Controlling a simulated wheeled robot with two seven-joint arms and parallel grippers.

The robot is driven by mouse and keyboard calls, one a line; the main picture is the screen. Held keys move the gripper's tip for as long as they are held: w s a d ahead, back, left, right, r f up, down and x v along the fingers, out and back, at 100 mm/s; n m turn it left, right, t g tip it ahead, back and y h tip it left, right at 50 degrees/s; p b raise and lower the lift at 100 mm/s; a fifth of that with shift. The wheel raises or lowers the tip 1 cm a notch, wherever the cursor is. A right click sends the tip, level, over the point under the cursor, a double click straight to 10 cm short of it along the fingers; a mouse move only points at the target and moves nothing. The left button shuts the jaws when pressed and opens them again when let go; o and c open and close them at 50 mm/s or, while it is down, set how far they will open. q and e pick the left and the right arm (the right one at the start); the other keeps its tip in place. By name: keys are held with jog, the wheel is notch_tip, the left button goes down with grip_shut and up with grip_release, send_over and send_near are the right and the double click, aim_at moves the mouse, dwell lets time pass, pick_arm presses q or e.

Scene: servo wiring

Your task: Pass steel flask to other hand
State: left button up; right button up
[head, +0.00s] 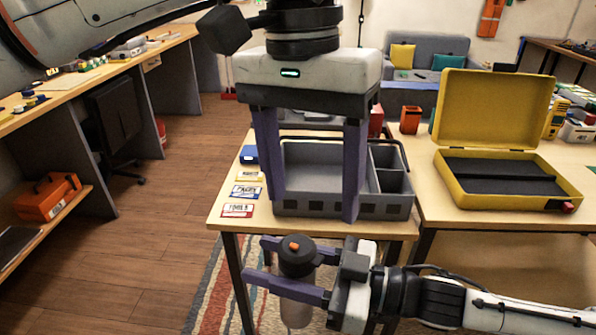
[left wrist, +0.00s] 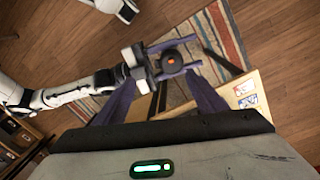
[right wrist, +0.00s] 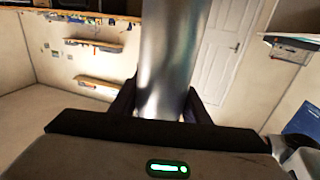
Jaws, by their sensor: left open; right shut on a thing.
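The steel flask (head: 296,313) hangs upright in my right gripper (head: 257,262), in front of the small table, with its dark cap and orange button on top. The right gripper's two fingers are shut around it just below the cap. In the right wrist view the shiny flask body (right wrist: 172,60) stands between the fingers. My left gripper (head: 308,215) points down above the flask with its fingers wide apart and empty. In the left wrist view the flask's cap (left wrist: 172,62) shows between the left fingers, further away than their tips.
A grey divided tray (head: 390,208) stands on the small table behind the left fingers, with several label cards (head: 237,210) left of it. An open yellow case (head: 510,180) is on the right table. A workbench with an orange toolbox (head: 47,197) is at left. The floor between is clear.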

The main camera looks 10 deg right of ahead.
aim_at(298, 245)
pick_arm(q)
jog(key=shift+t+y, duration=0.3)
jog(key=shift+y, duration=0.1)
jog(key=f, duration=0.3)
jog(key=a+f, duration=0.1)
jog(key=f, duration=0.3)
jog(key=w+f, duration=0.1)
jog(key=f, duration=0.3)
jog(key=shift+a, duration=0.15)
pick_arm(e)
jog(key=shift+r, duration=0.1)
pick_arm(q)
jog(key=c, duration=1.3)
jog(key=shift+o, duration=0.2)
pick_arm(e)
jog(key=o, duration=1.5)
jog(key=shift+c, duration=0.2)
